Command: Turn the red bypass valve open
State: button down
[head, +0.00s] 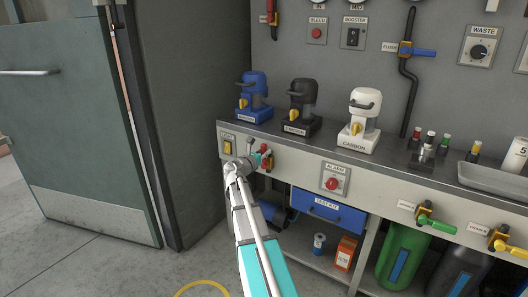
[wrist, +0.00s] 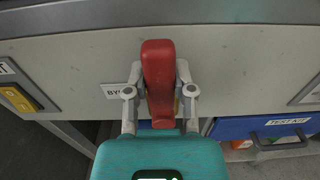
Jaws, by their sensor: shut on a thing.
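The red handle of the bypass valve (wrist: 158,65) stands in the middle of the wrist view, its long side running up and down the picture. A white label starting "BY" (wrist: 113,91) is partly hidden behind my gripper. My gripper (wrist: 161,75) has a grey finger on each side of the handle and is shut on it. In the head view my gripper (head: 254,161) reaches the bench's front panel. A small red part of the valve (head: 264,148) shows there, mostly hidden by the gripper.
A yellow switch (head: 228,147) is left of the valve and an alarm knob (head: 333,183) is to its right. A blue test kit drawer (head: 329,209) is below. Blue, black and white filter units (head: 361,120) stand on the bench. A grey-green cabinet (head: 75,120) is at left.

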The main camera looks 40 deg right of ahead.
jog(key=shift+w+a, duration=0.2)
jog(key=shift+w, duration=0.2)
jog(key=shift+c, duration=2.2)
grip_release()
jog(key=shift+s+d, duration=0.15)
jog(key=shift+s, duration=0.1)
jog(key=shift+s+a, duration=0.25)
jog(key=shift+a, duration=0.35)
jog(key=v, duration=1)
jog(key=shift+a, duration=0.35)
jog(key=shift+a, duration=0.1)
